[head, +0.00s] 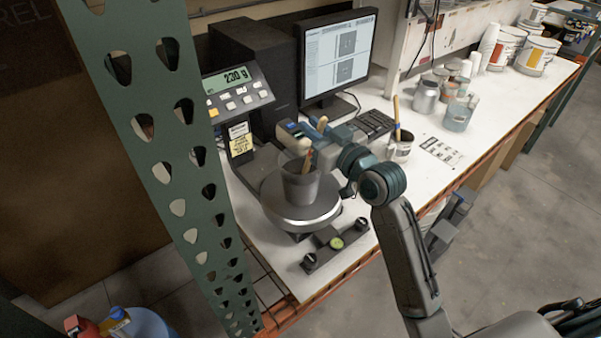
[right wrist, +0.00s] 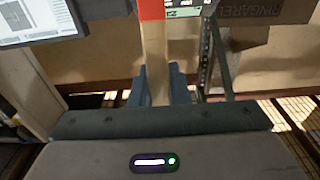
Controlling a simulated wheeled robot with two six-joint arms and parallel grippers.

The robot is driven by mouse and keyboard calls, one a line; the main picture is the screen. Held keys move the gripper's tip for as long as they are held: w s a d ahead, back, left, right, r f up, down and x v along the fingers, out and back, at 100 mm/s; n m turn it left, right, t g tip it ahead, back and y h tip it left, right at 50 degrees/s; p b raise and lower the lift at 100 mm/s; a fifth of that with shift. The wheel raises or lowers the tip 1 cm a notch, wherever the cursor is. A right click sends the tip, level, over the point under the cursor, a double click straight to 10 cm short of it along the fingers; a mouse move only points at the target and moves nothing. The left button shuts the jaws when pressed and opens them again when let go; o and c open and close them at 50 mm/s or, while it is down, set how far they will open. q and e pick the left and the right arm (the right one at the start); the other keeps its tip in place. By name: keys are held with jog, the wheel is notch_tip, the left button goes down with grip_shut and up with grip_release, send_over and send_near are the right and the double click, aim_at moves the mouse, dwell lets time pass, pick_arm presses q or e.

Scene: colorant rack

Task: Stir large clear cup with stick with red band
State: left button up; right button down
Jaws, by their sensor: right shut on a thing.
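A large grey, see-through-looking cup (head: 300,187) stands upright on the round metal scale plate (head: 318,214). My right gripper (head: 314,142) is above the cup's rim and shut on a wooden stick (head: 308,160). The stick's lower part goes down into the cup, and its tip is hidden by the cup wall. In the right wrist view the stick (right wrist: 154,50) runs upright between the fingers (right wrist: 155,88), with the red band (right wrist: 151,9) at the top edge. The left gripper is not in view.
The scale display (head: 238,90), monitor (head: 338,55) and keyboard (head: 372,123) are behind. Several cans and cups stand farther right. A green perforated post (head: 185,150) rises at left.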

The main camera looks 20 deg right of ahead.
aim_at(325, 122)
jog(key=shift+s+d+r+p, duration=0.1)
jog(key=shift+s+r+p, duration=0.1)
jog(key=shift+r+p, duration=0.45)
jog(key=shift+s+d+r+p, duration=0.1)
jog(key=shift+s+r+p, duration=0.1)
jog(key=shift+r+p, duration=0.45)
jog(key=shift+s+r+b, duration=0.1)
jog(key=shift+r+b, duration=0.25)
jog(key=shift+b, duration=0.05)
jog(key=shift+s+d+r, duration=0.1)
jog(key=shift+s+r, duration=0.1)
jog(key=shift+r, duration=0.55)
jog(key=shift+s+d+r, duration=0.1)
jog(key=shift+s+r, duration=0.1)
jog(key=shift+r, duration=0.6)
jog(key=shift+s+d+r, duration=0.1)
jog(key=shift+s+r, duration=0.1)
jog(key=shift+r, duration=0.55)
jog(key=shift+r, duration=2.5)
jog(key=shift+f, duration=0.1)
